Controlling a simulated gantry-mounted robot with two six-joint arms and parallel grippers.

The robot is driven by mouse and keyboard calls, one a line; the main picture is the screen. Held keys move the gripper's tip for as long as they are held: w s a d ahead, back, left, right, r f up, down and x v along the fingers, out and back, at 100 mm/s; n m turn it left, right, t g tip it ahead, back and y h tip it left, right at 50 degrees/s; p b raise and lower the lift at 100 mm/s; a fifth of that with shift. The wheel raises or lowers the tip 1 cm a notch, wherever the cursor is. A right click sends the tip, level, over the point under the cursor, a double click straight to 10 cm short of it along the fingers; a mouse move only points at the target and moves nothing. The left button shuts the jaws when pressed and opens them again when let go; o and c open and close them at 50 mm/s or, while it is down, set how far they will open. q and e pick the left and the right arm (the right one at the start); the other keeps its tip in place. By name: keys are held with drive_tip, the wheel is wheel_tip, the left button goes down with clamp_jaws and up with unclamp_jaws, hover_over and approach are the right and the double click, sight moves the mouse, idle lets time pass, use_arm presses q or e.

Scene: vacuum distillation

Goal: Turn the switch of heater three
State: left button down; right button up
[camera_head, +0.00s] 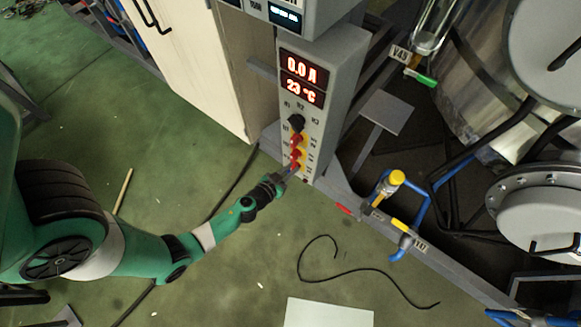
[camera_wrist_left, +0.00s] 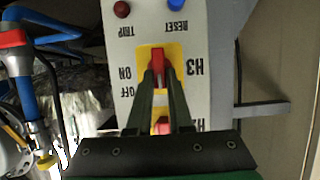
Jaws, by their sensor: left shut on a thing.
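A grey heater control box (camera_head: 325,90) stands in the middle of the head view, with red displays reading 0.0 A and 23 °C. Below a black knob (camera_head: 297,122) runs a column of red switches on yellow plates. My left gripper (camera_head: 290,170) reaches the lower end of that column. In the left wrist view, upside down, my left gripper's fingers (camera_wrist_left: 159,75) are shut on the red switch of heater three (camera_wrist_left: 159,62), on a yellow plate marked H3, with ON and OFF beside it. Another red switch (camera_wrist_left: 162,127) shows partly between the fingers. My right gripper is not in view.
Red TRIP (camera_wrist_left: 122,9) and blue RESET (camera_wrist_left: 172,5) buttons sit close to the H3 switch. Pipes with a yellow-handled valve (camera_head: 396,178) stand right of the box. A black cable (camera_head: 350,272) lies on the green floor. A pale cabinet (camera_head: 190,65) stands to the left.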

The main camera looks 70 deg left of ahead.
use_arm(q)
drive_tip(key=shift+w+d+f+m+g+y, duration=0.15)
drive_tip(key=shift+d+m+g+y, duration=0.1)
drive_tip(key=shift+m+y, duration=0.7)
drive_tip(key=shift+w+d+m+g+y, duration=0.1)
drive_tip(key=shift+d+m+g+y, duration=0.3)
drive_tip(key=shift+m, duration=0.95)
drive_tip(key=shift+a, duration=0.2)
drive_tip(key=c, duration=0.8)
unclamp_jaws()
